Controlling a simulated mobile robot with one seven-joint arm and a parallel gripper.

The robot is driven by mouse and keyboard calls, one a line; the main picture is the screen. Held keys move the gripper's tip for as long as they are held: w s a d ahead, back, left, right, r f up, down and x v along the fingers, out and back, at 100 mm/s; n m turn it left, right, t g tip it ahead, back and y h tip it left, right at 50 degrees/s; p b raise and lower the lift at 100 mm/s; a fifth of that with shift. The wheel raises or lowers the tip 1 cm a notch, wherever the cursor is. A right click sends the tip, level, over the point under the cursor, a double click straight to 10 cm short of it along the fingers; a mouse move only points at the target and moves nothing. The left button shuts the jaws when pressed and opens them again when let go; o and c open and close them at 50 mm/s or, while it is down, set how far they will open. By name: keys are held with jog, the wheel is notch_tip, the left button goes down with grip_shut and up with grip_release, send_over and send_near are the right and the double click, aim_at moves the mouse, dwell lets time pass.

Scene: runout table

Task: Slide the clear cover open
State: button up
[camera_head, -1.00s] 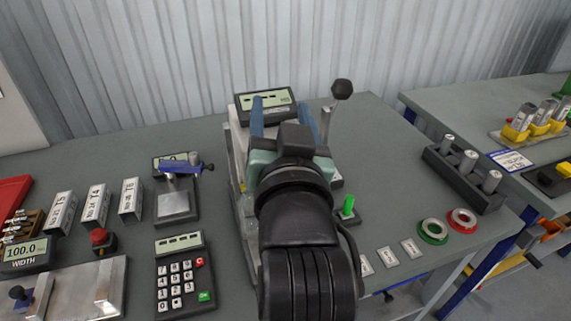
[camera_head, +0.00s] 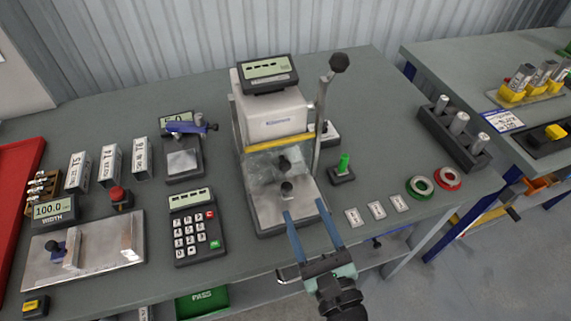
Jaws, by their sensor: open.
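The clear cover (camera_head: 264,169) is a see-through panel on the lower part of the white bench machine (camera_head: 270,114), below a yellow bar (camera_head: 267,136). Two dark knobs show at the cover and base plate, an upper one (camera_head: 284,164) and a lower one (camera_head: 287,188). I cannot tell for certain which is fixed to the cover. My gripper (camera_head: 304,207) is open, with its blue fingers apart and nothing between them. It is at the front right of the machine's base plate (camera_head: 270,213), nearer to me than the knobs.
A lever with a black ball (camera_head: 339,63) rises at the machine's right. A green switch (camera_head: 343,165) and white tags (camera_head: 376,210) are to the right. A keypad (camera_head: 195,228) is left of the base.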

aim_at(286, 168)
jog(key=p+x, duration=0.1)
jog(key=x, duration=1.1)
grip_shut()
dwell(1.1)
